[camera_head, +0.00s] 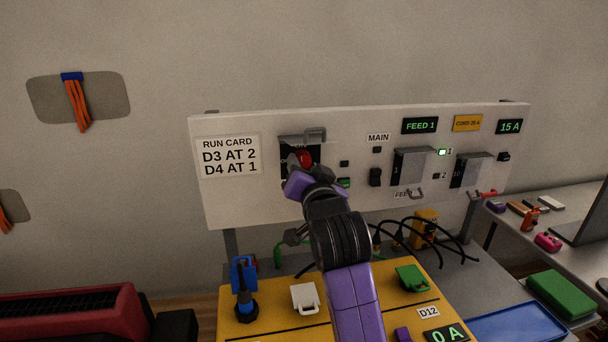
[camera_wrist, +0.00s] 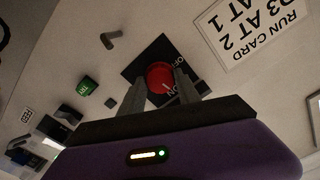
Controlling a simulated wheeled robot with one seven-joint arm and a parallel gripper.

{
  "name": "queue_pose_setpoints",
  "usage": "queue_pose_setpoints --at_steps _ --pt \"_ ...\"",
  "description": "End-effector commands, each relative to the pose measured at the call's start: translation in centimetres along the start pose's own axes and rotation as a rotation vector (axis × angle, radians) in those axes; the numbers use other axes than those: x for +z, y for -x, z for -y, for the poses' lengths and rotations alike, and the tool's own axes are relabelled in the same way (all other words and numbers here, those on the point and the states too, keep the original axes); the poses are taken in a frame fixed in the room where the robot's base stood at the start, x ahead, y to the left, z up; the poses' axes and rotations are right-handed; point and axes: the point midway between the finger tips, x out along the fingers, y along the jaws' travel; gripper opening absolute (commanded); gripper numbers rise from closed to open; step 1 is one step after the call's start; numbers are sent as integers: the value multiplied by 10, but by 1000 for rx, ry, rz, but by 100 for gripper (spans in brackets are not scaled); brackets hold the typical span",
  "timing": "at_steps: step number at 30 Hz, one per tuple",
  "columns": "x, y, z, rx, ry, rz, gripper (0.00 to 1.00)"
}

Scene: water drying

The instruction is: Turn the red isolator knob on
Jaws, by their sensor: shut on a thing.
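The red isolator knob (camera_head: 304,158) sits on a black plate (camera_head: 289,147) on the white panel, right of the run card. In the wrist view the red knob (camera_wrist: 160,78) lies between my two fingers, with a white mark and part of the plate's lettering beside it. My gripper (camera_head: 299,172) reaches up to the panel and is shut on the knob; its fingers (camera_wrist: 158,88) stand on either side of it. My purple and black arm hides the lower part of the plate in the head view.
The panel (camera_head: 240,202) also carries a MAIN switch (camera_head: 375,177), grey feed boxes (camera_head: 412,166), a green FEED 1 display (camera_head: 420,126) and a 15 A display (camera_head: 509,127).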

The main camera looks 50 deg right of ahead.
Motion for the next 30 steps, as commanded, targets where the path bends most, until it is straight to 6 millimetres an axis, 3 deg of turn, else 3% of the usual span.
queue_pose_setpoints --at_steps 11,28,29,30 --pt "2 0 -1 1 -167 2 0" --pt "1 0 -1 2 -196 2 0" --pt "1 0 -1 2 -196 3 43" --pt "1 0 -1 2 -196 2 51"
